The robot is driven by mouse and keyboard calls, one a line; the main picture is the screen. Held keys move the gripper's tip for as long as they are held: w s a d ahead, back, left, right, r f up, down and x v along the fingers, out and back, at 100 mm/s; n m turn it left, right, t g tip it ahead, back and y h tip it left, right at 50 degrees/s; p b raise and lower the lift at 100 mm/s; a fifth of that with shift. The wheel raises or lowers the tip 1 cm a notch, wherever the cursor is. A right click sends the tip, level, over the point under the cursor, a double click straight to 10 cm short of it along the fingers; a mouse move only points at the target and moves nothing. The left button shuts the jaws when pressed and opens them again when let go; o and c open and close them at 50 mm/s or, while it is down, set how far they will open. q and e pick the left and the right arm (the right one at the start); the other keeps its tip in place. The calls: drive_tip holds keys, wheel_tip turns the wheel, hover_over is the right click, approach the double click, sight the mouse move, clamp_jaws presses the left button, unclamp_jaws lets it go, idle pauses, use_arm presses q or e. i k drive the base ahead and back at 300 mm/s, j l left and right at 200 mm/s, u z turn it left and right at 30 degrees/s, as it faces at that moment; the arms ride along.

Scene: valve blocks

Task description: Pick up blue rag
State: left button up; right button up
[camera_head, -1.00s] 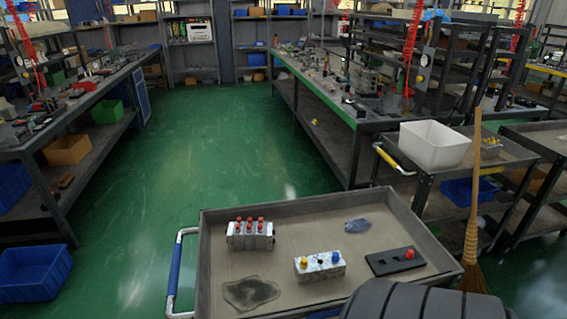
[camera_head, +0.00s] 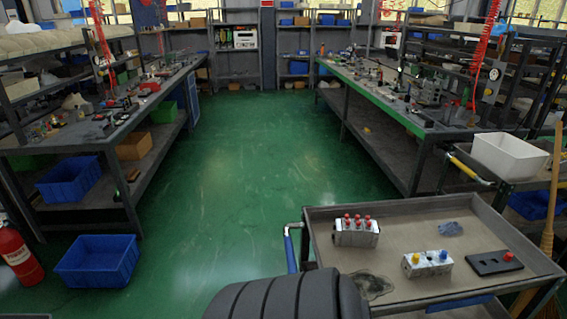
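The blue rag (camera_head: 450,229) lies crumpled on the tray of a grey cart (camera_head: 405,219) at the lower right, near the tray's far side. A valve block with red knobs (camera_head: 356,231) stands to its left. A dark stain or flat cloth (camera_head: 372,285) shows at the tray's near left. Neither gripper is in view.
Workbenches with parts line both sides of a clear green floor aisle (camera_head: 255,160). A blue crate (camera_head: 97,261) and a red fire extinguisher (camera_head: 18,255) stand at left. A white bin (camera_head: 509,155) and a broom (camera_head: 552,190) are at right.

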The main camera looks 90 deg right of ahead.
sight(448, 228)
drive_tip(key=i+l+z, duration=0.1)
drive_tip(key=i+z, duration=0.95)
drive_tip(key=z, duration=0.15)
drive_tip(key=i+j+z, duration=0.2)
drive_tip(key=z, duration=0.2)
drive_tip(key=i+l+z, duration=0.3)
drive_tip(key=i+z, duration=0.15)
drive_tip(key=i, duration=0.25)
drive_tip(key=i+z, duration=0.4)
drive_tip(key=i, duration=0.3)
drive_tip(key=i+j+z, duration=0.15)
drive_tip(key=i+z, duration=0.3)
drive_tip(key=i, duration=0.3)
drive_tip(key=i+l+z, duration=0.15)
drive_tip(key=i+z, duration=0.6)
drive_tip(key=z, duration=0.25)
drive_tip(key=i+j+z, duration=0.15)
drive_tip(key=i+z, duration=0.3)
drive_tip(key=i+j+z, duration=0.3)
drive_tip(key=z, duration=0.2)
